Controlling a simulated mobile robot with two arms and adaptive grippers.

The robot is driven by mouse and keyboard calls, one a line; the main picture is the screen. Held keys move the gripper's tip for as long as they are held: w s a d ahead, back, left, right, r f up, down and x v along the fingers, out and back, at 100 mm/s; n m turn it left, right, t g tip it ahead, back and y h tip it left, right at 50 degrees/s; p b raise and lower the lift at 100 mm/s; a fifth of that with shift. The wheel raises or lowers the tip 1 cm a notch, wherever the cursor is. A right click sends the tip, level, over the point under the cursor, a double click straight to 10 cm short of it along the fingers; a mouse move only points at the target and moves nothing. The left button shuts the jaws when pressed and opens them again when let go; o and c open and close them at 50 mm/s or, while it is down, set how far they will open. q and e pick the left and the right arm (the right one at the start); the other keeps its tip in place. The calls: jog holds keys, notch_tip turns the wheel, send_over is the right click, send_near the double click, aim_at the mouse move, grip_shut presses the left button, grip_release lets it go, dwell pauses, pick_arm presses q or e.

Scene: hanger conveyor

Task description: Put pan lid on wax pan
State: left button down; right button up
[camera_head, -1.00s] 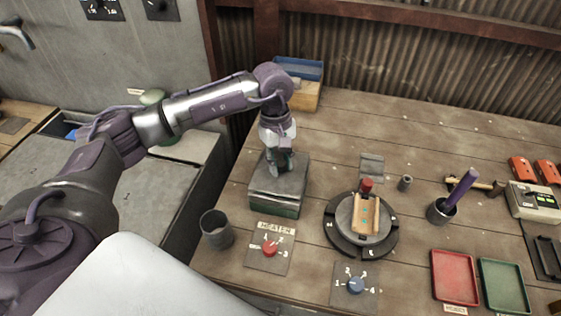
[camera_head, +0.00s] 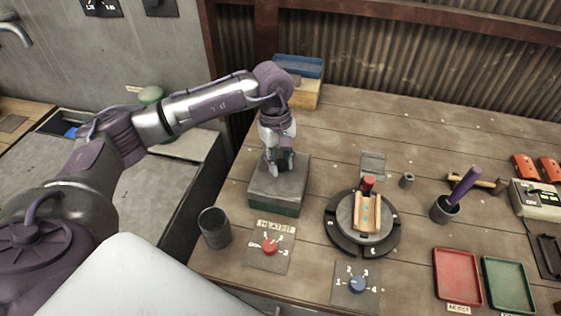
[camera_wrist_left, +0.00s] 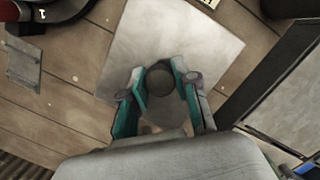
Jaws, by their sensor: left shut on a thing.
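The pan lid (camera_head: 294,168) is a flat grey metal square with a dark round knob (camera_wrist_left: 160,82) in its middle, seen from above in the left wrist view. My left gripper (camera_head: 279,168) points down over it and is shut on the knob, with teal fingers (camera_wrist_left: 159,101) on both sides of it. The wax pan (camera_head: 275,206) is the squat box with a greenish side directly under the lid, left of the table's middle. The lid covers its top, so its inside is hidden. I cannot tell whether the lid's edges touch all round. My right gripper is out of view.
A grey cup (camera_head: 214,227) and a heater dial (camera_head: 269,247) stand in front of the pan. A round turntable (camera_head: 341,239) with a wooden piece is to its right. A blue bin (camera_head: 300,66) stands behind. Red and green trays lie at front right.

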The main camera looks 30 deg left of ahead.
pick_arm(q)
jog(key=shift+f+b, duration=0.35)
jog(key=shift+b, duration=0.15)
dwell(0.5)
jog(key=c, duration=1.1)
grip_release()
jog(key=o, duration=0.5)
jog(key=shift+o, duration=0.2)
notch_tip(320, 180, up, 12)
jog(key=a, duration=0.1)
jog(key=shift+w+a, duration=0.3)
jog(key=shift+w, duration=0.15)
